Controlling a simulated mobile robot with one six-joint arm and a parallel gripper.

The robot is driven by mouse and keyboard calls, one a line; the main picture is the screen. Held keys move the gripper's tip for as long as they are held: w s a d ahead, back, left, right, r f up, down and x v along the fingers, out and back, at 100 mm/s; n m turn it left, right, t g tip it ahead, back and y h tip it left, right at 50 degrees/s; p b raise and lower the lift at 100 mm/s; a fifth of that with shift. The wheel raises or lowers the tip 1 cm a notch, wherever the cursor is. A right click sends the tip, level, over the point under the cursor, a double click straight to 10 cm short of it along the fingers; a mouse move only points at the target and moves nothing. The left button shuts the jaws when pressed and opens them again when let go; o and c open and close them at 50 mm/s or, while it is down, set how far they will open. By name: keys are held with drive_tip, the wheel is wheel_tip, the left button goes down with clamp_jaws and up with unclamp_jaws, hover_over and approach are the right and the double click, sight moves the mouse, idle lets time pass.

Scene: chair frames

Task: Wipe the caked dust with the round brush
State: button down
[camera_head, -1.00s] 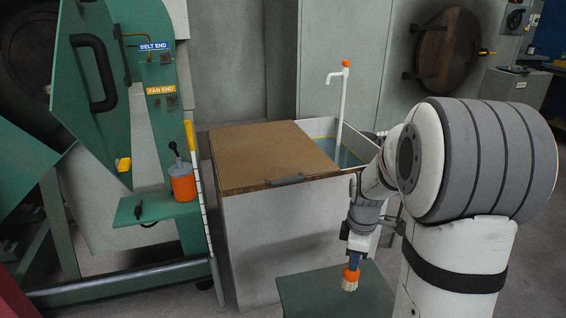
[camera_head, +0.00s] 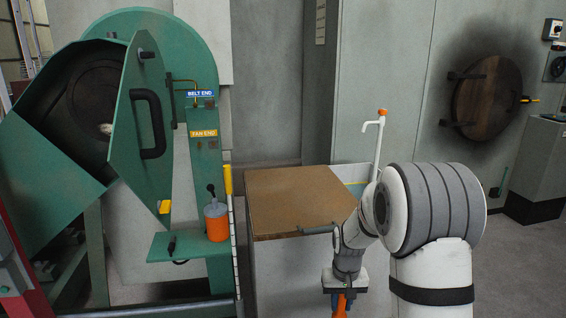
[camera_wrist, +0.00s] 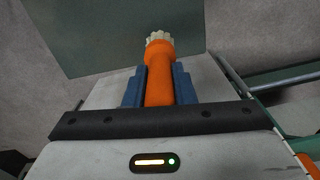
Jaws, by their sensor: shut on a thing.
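My gripper (camera_head: 340,294) is at the lower middle of the head view, in front of the brown-topped bin. The wrist view shows its blue fingers (camera_wrist: 160,78) shut on the orange handle of the round brush (camera_wrist: 158,58). The pale bristles point away from the gripper, clear of the fingers. In the head view the brush (camera_head: 341,306) hangs down and its bristles are cut off by the lower edge. The green housing (camera_head: 185,42) at left stands open, with a dark round interior (camera_head: 85,95) and a small pale patch inside. I cannot tell which surface is the caked dust.
The green door (camera_head: 135,115) with a black handle stands open. An orange oil can (camera_head: 216,222) stands on the green shelf (camera_head: 165,247). The brown-topped bin (camera_head: 290,195) has a white standpipe (camera_head: 378,140) behind it. A round wooden hatch (camera_head: 487,98) is on the sooty wall.

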wheel_tip(320, 180, up, 8)
drive_tip(key=s+p, duration=0.2)
drive_tip(key=p, duration=1.3)
drive_tip(key=shift+s+f, duration=0.15)
drive_tip(key=shift+f, duration=0.1)
